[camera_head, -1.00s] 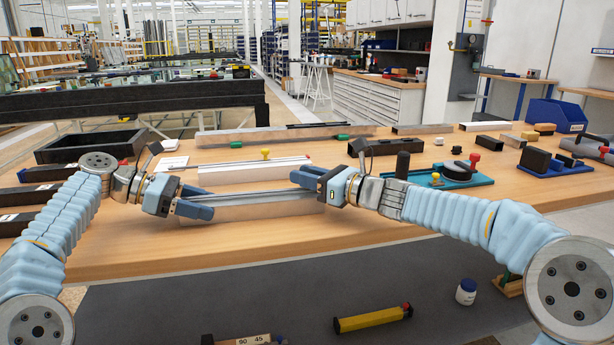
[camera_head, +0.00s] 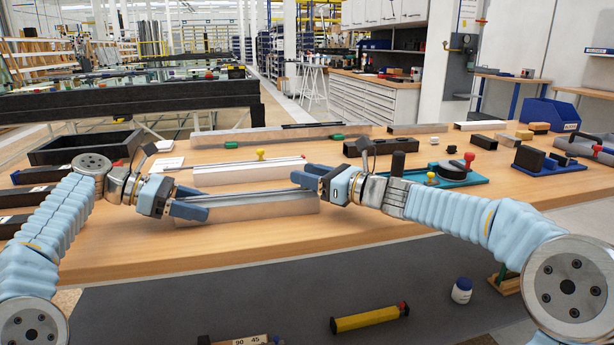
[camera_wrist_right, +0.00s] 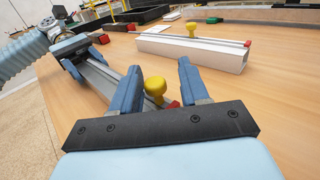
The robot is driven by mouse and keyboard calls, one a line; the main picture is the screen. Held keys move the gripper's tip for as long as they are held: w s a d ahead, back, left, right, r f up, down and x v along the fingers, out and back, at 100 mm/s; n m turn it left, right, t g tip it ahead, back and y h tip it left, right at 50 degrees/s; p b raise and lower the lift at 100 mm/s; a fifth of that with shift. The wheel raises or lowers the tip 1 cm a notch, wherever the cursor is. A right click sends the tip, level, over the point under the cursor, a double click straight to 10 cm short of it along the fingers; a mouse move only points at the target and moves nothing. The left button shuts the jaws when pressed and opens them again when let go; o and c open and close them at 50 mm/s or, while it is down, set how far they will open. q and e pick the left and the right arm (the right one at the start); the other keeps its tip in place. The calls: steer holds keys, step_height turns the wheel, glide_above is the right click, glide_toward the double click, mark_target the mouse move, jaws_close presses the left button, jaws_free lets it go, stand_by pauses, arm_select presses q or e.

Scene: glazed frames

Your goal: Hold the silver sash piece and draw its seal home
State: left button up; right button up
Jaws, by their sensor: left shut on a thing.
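The silver sash piece (camera_head: 262,208) lies lengthwise on the bench, with a dark strip along its top. My left gripper (camera_head: 190,208) is shut on its left end; this also shows in the right wrist view (camera_wrist_right: 78,62). My right gripper (camera_head: 300,180) is over the piece's right part. In the right wrist view its two fingers (camera_wrist_right: 157,85) are apart. A yellow knob (camera_wrist_right: 154,88) stands between them, with a visible gap to the right finger. A red end bit (camera_wrist_right: 173,104) shows beside the knob. The head view hides this knob behind my right gripper.
A white sash piece (camera_head: 230,175) with its own yellow knob (camera_head: 261,154) lies just behind. A teal fixture (camera_head: 460,178) stands to the right, and a black tray (camera_head: 85,148) at the back left. The bench front is clear.

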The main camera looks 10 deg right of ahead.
arm_select(q)
steer(key=shift+d, duration=0.1)
arm_select(e)
steer(key=v, duration=1.2)
arm_select(q)
steer(key=o, duration=1.1)
